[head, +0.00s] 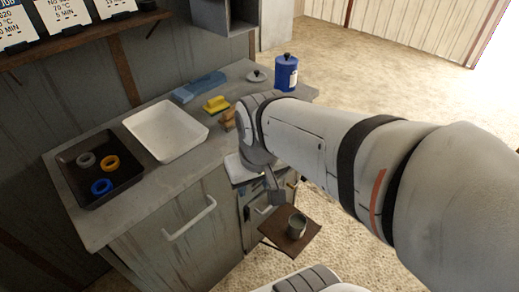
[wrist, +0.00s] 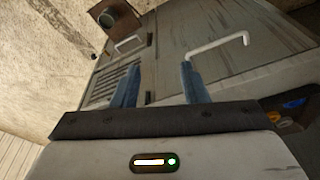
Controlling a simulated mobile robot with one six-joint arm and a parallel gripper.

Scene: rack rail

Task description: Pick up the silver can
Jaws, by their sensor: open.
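The silver can (head: 297,226) stands upright on a small brown board (head: 272,232) low in front of the grey counter. In the wrist view the can (wrist: 111,16) is at the top left, seen from above with a dark open-looking top. My gripper (wrist: 160,66) is open, with two blue fingers apart and nothing between them. The can lies beyond and left of the fingertips there, apart from them. In the head view my gripper (head: 274,190) is above and slightly left of the can, partly hidden by my wrist.
The counter holds a black tray (head: 128,178) with several coloured rings, a white tray (head: 190,146), a yellow sponge (head: 216,103), a blue cloth (head: 200,86) and a blue canister (head: 286,73). Cabinet handles (head: 190,220) stick out near the can. Open floor (head: 400,70) lies behind.

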